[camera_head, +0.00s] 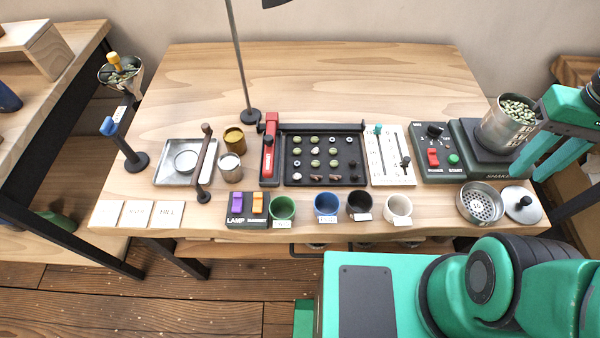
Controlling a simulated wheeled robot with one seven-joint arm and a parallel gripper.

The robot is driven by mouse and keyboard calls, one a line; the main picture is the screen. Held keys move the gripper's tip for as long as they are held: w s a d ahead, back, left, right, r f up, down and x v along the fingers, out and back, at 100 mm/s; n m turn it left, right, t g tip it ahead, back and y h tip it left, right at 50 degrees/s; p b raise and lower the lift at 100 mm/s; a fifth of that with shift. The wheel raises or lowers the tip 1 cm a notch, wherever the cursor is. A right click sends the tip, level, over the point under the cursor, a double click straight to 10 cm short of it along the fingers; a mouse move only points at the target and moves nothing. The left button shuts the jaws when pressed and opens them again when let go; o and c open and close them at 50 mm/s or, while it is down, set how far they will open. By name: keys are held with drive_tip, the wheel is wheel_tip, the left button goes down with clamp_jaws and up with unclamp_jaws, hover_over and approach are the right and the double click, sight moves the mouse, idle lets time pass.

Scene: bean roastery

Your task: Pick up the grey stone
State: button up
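A black sorting tray (343,174) lies in the middle of the table, with several small pieces set in rows. Some are green beans, some are dark, and a few are pale or grey. One greyish piece (315,151) sits in the second row and may be the grey stone; at this size I cannot tell for sure. My gripper (532,167) is at the right end of the table, well to the right of the tray.
A control box (434,168) and white slider panel (390,178) lie between gripper and tray. Several cups, including a blue one (326,206), line the front.

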drive_tip(key=w+a+n, duration=0.8)
drive_tip(key=n, duration=3.1)
hover_over(297, 174)
wheel_tip(297, 174, down, 9)
drive_tip(key=f, duration=0.4)
drive_tip(key=shift+s+f, duration=0.2)
drive_tip(key=shift+f, duration=0.2)
drive_tip(key=shift+w+f, duration=0.15)
drive_tip(key=shift+f, duration=2.7)
clamp_jaws()
